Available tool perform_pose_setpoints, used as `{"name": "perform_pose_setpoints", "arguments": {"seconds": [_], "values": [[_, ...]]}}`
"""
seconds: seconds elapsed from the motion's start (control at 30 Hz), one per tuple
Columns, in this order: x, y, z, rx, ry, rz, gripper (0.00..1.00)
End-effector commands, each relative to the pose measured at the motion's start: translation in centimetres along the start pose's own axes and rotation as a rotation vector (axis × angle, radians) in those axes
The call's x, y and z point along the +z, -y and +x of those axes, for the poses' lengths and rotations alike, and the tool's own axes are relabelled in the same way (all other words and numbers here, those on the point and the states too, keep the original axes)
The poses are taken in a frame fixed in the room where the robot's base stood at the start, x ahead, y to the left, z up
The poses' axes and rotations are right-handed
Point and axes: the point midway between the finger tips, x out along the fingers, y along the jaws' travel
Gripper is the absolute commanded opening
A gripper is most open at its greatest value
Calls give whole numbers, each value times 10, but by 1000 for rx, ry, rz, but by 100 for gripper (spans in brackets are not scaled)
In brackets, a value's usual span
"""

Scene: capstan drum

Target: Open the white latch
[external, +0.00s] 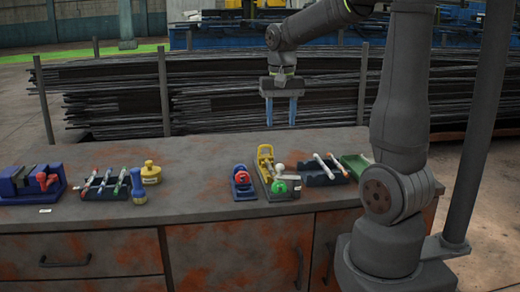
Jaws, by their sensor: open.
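My gripper (281,112) hangs above the back edge of the bench, fingers pointing down, open and empty. Below it on the bench stands a yellow and grey fixture (266,160) with a pale white rounded part (279,168) and a green knob (280,187). The white part may be the white latch, but it is too small to be sure, and I cannot tell its position. My gripper is well above the fixture and touches nothing.
Left of the fixture is a blue device with a red knob (241,170). Right are a dark tray with pale rods (318,178) and a green tray (355,163). Far left are a blue vise (20,184), a tool rack (100,190) and a yellow weight (151,176). The bench middle is clear.

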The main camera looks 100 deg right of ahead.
Motion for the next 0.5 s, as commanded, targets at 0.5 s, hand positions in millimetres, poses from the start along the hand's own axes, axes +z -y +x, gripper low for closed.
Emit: {"name": "perform_pose_setpoints", "arguments": {"seconds": [0.5], "values": [[1,0,108,3,6,-2,45]]}}
